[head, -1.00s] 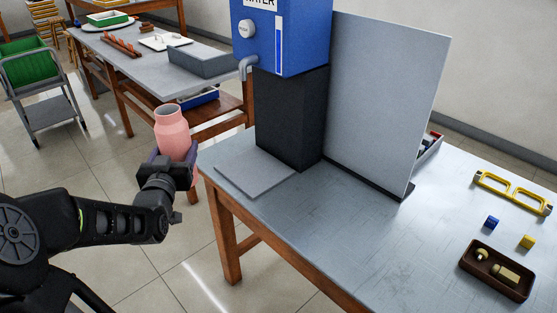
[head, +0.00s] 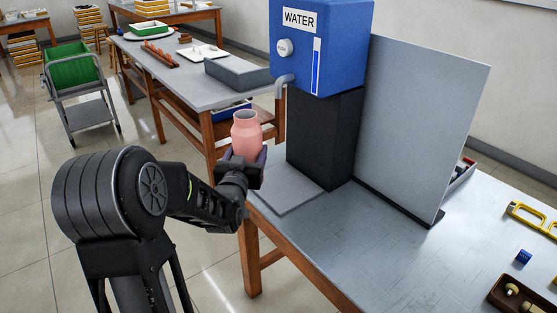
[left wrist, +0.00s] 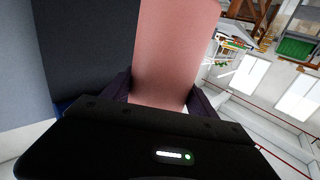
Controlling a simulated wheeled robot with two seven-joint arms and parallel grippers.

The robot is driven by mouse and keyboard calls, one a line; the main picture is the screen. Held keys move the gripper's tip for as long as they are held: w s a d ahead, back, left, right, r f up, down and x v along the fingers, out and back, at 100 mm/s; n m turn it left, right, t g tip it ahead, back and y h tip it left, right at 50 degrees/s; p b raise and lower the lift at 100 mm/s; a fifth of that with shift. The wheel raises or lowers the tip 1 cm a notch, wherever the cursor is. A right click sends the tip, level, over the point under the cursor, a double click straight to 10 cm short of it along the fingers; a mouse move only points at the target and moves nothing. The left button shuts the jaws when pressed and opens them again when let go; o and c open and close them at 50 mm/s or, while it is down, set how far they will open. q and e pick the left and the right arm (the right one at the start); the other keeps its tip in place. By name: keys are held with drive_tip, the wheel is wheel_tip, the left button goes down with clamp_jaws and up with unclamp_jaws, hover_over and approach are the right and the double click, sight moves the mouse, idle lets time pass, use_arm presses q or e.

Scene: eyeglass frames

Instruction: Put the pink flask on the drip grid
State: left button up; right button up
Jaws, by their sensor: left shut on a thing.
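The pink flask (head: 246,136) is upright in my left gripper (head: 241,164), which is shut on it. It fills the middle of the left wrist view (left wrist: 172,50) between the fingers. The drip grid looks to be the flat grey plate (head: 283,191) on the table below the water dispenser's tap. The flask is in the air at the plate's back left, apart from the tap. The plate's surface is bare where it shows; its back left part is hidden by my gripper. My right gripper is not in view.
The blue water dispenser (head: 338,60) stands on a black block (head: 325,140), beside an upright grey panel (head: 425,120). The table (head: 390,260) is clear in front.

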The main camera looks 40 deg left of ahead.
use_arm(q)
drive_tip(key=w+d+f, duration=0.3)
drive_tip(key=w, duration=0.6)
drive_tip(key=shift+w+p, duration=0.25)
drive_tip(key=shift+p, duration=0.2)
drive_tip(key=shift+a+f, duration=0.1)
drive_tip(key=f, duration=0.3)
drive_tip(key=shift+w+f, duration=0.2)
drive_tip(key=shift+f, duration=0.1)
drive_tip(key=shift+f, duration=0.1)
